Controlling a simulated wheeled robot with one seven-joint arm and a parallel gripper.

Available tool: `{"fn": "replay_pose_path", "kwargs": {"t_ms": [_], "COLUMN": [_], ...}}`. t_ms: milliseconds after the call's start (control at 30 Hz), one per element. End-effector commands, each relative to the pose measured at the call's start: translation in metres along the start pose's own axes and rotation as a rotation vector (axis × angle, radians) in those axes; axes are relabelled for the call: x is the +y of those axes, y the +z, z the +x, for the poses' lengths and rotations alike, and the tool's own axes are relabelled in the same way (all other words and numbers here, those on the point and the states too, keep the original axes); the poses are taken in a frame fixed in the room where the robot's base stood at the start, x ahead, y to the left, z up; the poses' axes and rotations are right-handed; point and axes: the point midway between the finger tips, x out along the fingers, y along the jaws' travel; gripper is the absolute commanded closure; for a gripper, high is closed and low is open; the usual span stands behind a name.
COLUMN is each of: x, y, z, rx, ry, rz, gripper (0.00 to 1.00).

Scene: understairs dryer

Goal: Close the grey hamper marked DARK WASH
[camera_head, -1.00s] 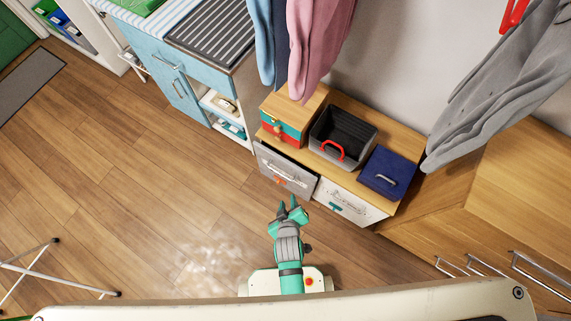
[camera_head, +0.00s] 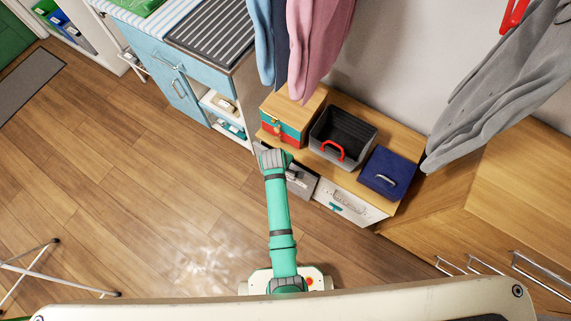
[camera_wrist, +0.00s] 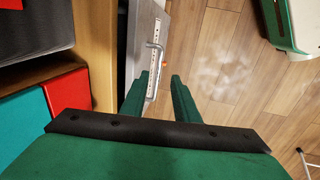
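The grey hamper (camera_head: 304,182) sits under the wooden shelf top, left of a white hamper (camera_head: 345,203); my arm covers much of it. In the wrist view its grey front (camera_wrist: 143,32) carries a metal bar handle and a small orange mark. A dark gap shows between this front and the shelf edge, so it looks tipped outward. Its label is not readable. My gripper (camera_wrist: 159,84) is open and empty, with its two green fingers apart near the handle's lower end. I cannot tell whether they touch. In the head view the fingers are hidden behind my wrist.
The wooden shelf top (camera_head: 340,177) holds a teal-and-red drawer box (camera_head: 284,125), a dark open bin (camera_head: 345,132) with a red handle, and a blue box (camera_head: 387,173). A blue cabinet (camera_head: 172,75) stands left. Floor in front is clear; a white rack (camera_head: 35,262) stands far left.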

Motion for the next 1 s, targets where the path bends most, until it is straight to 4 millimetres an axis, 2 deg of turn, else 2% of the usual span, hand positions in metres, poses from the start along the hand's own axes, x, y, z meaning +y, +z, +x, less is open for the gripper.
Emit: {"fn": "replay_pose_path", "kwargs": {"t_ms": [300, 500, 700, 1000], "x": [0.0, 0.0, 0.0, 0.0], "y": [0.0, 0.0, 0.0, 0.0], "z": [0.056, 0.081, 0.092, 0.094], "rx": [-0.001, 0.0, 0.001, 0.001], "ry": [-0.001, 0.0, 0.001, 0.002], "rz": [0.001, 0.002, 0.002, 0.003], "gripper": [0.72, 0.72, 0.72, 0.72]}}
